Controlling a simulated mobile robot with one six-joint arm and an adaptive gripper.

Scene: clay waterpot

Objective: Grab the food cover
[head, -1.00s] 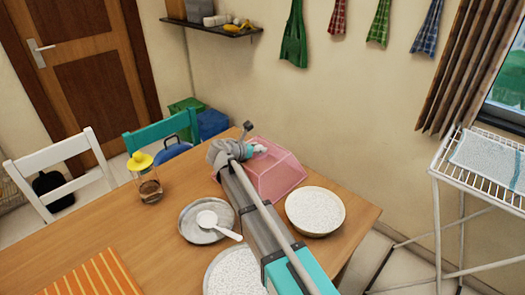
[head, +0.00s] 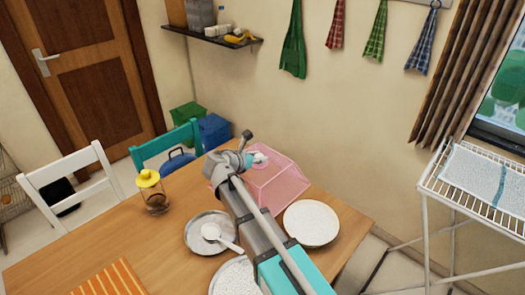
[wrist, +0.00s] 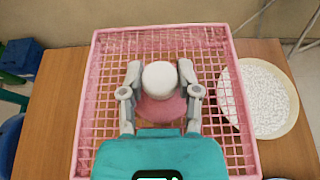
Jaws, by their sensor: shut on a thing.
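The food cover (head: 285,185) is a pink mesh box with sloping sides at the far right end of the wooden table. In the wrist view its square grid (wrist: 105,110) fills the middle. A white round knob (wrist: 160,78) sits at its centre, above a pink base. My gripper (wrist: 160,85) has one finger on each side of the knob and is shut on it. In the head view my arm and gripper (head: 250,160) hide the cover's left part. I cannot tell whether the cover's rim touches the table.
A white speckled plate (head: 311,224) lies close to the cover's right side. A metal plate with a white spoon (head: 211,233) and a yellow-lidded jar (head: 153,195) stand to the left. Chairs (head: 70,180) line the far left edge; a wire rack (head: 475,185) stands right.

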